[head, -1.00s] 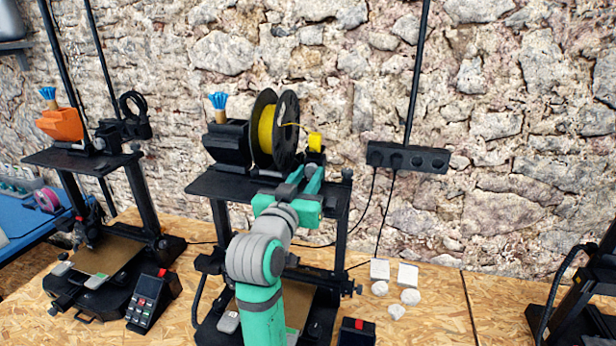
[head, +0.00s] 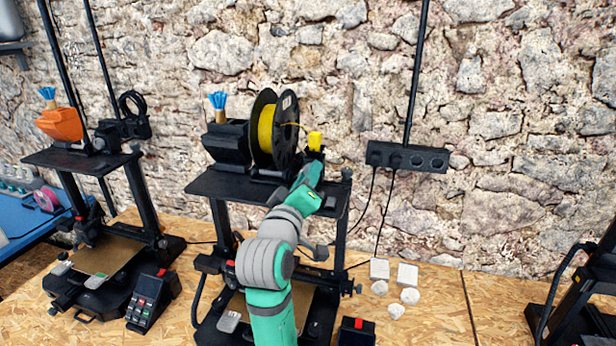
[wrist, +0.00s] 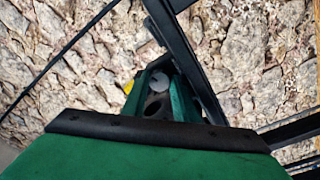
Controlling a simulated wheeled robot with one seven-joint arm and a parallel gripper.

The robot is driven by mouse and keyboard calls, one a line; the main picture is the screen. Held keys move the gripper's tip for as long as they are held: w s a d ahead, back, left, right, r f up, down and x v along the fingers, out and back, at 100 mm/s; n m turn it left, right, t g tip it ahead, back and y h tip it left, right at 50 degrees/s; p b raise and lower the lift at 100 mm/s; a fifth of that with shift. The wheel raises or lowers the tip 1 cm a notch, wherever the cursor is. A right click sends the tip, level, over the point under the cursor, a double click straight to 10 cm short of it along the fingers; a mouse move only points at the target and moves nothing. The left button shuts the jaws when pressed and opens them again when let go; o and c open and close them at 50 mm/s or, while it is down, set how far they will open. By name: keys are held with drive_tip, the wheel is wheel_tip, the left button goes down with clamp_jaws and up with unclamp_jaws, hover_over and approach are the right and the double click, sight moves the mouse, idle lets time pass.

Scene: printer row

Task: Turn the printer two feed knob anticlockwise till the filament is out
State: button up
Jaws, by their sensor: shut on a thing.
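Printer two is the middle printer, with a black top shelf (head: 230,187). A black spool (head: 286,128) of yellow filament (head: 265,130) stands on it. A short yellow strand runs from the spool toward a small yellow part (head: 315,140) at its right. My gripper (head: 309,172) reaches up to the feeder just below that part. In the head view my gripper hides the knob. I cannot tell where the filament's end is.
Another printer (head: 108,250) with an orange part stands at the left, and part of one shows at the right edge. A power strip (head: 407,157) hangs on the stone wall. Small white pieces (head: 396,311) lie on the bench (head: 430,310), which is otherwise clear there.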

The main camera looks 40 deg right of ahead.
drive_tip(key=shift+a+r+n, duration=0.15)
drive_tip(key=shift+r+n, duration=0.05)
drive_tip(key=shift+n, duration=0.2)
drive_tip(key=o, duration=1.1)
drive_tip(key=shift+c, duration=0.2)
drive_tip(key=shift+w+f, duration=0.1)
drive_tip(key=shift+f, duration=0.1)
drive_tip(key=shift+d+f, duration=0.1)
drive_tip(key=shift+d, duration=0.15)
